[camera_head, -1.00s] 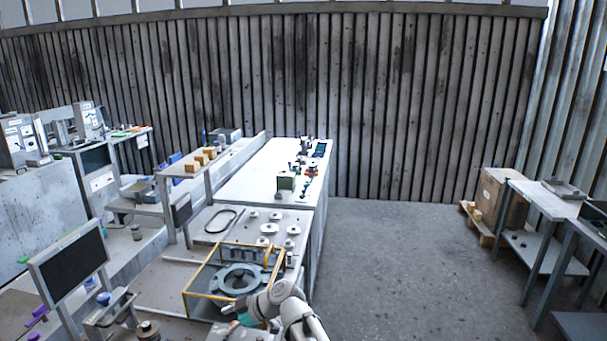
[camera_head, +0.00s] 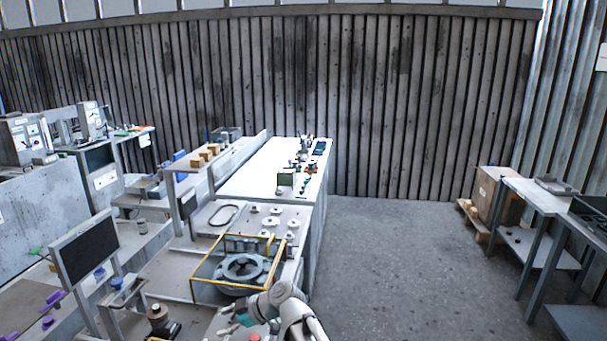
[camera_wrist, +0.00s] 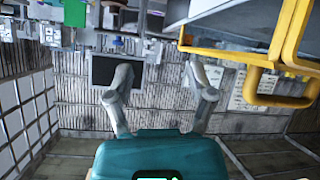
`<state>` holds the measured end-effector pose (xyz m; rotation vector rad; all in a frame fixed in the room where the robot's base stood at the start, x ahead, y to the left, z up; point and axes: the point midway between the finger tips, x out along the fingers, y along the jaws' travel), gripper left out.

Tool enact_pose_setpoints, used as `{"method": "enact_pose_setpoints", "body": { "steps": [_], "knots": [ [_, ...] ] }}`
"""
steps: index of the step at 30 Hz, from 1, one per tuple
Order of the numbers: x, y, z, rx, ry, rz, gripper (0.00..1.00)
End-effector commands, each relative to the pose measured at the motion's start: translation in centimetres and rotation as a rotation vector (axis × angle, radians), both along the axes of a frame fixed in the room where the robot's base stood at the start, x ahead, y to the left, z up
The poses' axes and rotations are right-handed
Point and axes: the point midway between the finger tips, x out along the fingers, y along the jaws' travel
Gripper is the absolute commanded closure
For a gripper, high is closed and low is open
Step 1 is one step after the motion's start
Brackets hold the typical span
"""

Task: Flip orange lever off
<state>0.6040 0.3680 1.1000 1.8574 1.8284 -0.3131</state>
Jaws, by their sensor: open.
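No part clearly reads as an orange lever in either view. A yellow-orange guard frame (camera_head: 203,258) stands around a dark round housing (camera_head: 243,266) on the near bench. In the wrist view, a thick yellow-orange frame with a looped handle (camera_wrist: 268,86) fills the upper right, to the right of the fingers. My gripper (camera_wrist: 160,72) is open, with two grey fingers apart and nothing between them. In the head view my gripper (camera_head: 236,318) is low, in front of the guard frame and apart from it.
A small red-orange knob (camera_head: 254,337) shows at the bottom edge below my gripper. A dark monitor (camera_head: 85,250) stands on the left. A white bench (camera_head: 262,178) with small parts lies beyond. The floor (camera_head: 390,260) to the right is clear up to the side tables.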

Motion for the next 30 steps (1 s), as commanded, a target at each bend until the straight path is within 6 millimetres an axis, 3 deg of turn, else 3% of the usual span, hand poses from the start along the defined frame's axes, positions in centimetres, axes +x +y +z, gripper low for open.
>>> {"method": "enact_pose_setpoints", "body": {
  "steps": [11,20,25,30],
  "knots": [
    [0.0,-2.5,-2.0,-0.067,0.087,-0.067,0.30],
    [-0.1,-6.7,-5.1,-0.174,0.225,-0.190,0.30],
    [-0.4,-10.9,-7.9,-0.274,0.355,-0.333,0.30],
    [-1.1,-16.8,-11.3,-0.400,0.520,-0.550,0.30]
  ]
}}
